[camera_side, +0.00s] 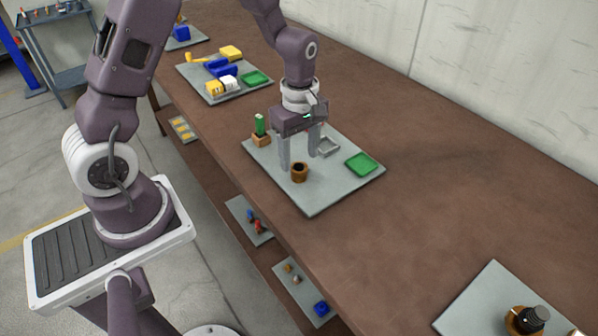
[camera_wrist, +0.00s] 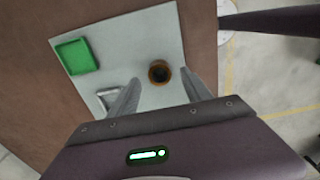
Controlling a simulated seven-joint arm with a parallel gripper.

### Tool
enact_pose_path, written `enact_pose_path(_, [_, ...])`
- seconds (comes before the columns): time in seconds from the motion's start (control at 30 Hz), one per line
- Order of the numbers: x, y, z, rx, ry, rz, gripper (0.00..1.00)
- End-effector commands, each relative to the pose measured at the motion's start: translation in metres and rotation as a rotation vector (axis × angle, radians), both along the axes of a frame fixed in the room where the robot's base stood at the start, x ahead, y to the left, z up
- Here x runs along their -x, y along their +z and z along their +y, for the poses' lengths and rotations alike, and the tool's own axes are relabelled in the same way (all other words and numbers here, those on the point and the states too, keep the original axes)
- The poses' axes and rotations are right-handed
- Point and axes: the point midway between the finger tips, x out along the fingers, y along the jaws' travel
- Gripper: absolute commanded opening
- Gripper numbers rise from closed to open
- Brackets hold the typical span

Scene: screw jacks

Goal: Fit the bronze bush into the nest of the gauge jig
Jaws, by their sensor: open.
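The bronze bush (camera_side: 299,173) stands upright on a grey board (camera_side: 318,203), with its dark bore facing up. It also shows in the wrist view (camera_wrist: 159,72), ahead of the fingertips and between their lines. My gripper (camera_side: 299,160) is open and empty above the board, its fingers pointing down. In the side view the fingers come down just behind the bush. A grey square holder (camera_side: 328,147) sits behind the right finger and is partly hidden; it may be the jig's nest, but I cannot tell. Its corner shows beside the left finger in the wrist view (camera_wrist: 108,97).
A green tray (camera_side: 361,164) lies at the board's right; it also shows in the wrist view (camera_wrist: 76,56). A green peg in a brown block (camera_side: 260,132) stands at the left corner. Other boards with parts lie farther along the bench.

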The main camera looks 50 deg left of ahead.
Motion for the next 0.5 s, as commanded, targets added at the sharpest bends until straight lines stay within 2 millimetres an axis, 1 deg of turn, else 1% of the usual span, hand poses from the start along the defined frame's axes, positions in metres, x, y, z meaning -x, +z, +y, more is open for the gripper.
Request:
enact_pose_path(0.1, [0.000,-0.023,0.003,0.002,0.002,0.005,0.57])
enact_pose_path(0.23, [-0.001,-0.043,0.004,0.001,-0.001,0.003,0.57])
enact_pose_path(0.3, [-0.001,-0.047,0.003,0.001,-0.001,0.001,0.57])
enact_pose_path(0.47, [-0.001,-0.047,0.003,0.001,-0.002,-0.001,0.57])
enact_pose_path(0.5, [-0.001,-0.047,0.003,0.001,-0.002,-0.001,0.55])
